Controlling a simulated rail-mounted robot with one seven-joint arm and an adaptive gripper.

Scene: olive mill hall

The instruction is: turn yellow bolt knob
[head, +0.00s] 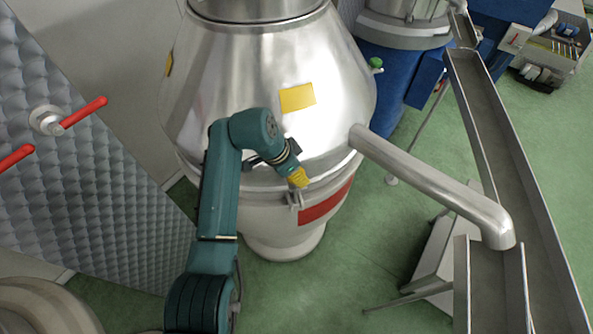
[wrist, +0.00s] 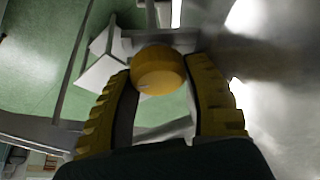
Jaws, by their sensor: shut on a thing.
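The yellow bolt knob (wrist: 158,70) is a rounded yellow piece between the tips of my two ribbed yellow fingers in the wrist view. My gripper (head: 299,179) is shut on it, one finger on each side. In the head view my gripper reaches the front of the steel vessel (head: 338,87), just above its lower band. There the fingers hide the knob, and a small metal bracket (head: 293,199) shows just below them. How far the knob is turned cannot be told.
A steel pipe (head: 430,183) leaves the vessel's right side toward a long metal chute (head: 495,135). Red-handled valves (head: 84,112) stick out from the quilted metal wall at left. A red band (head: 325,203) lies right of my gripper. Green floor is open below the vessel.

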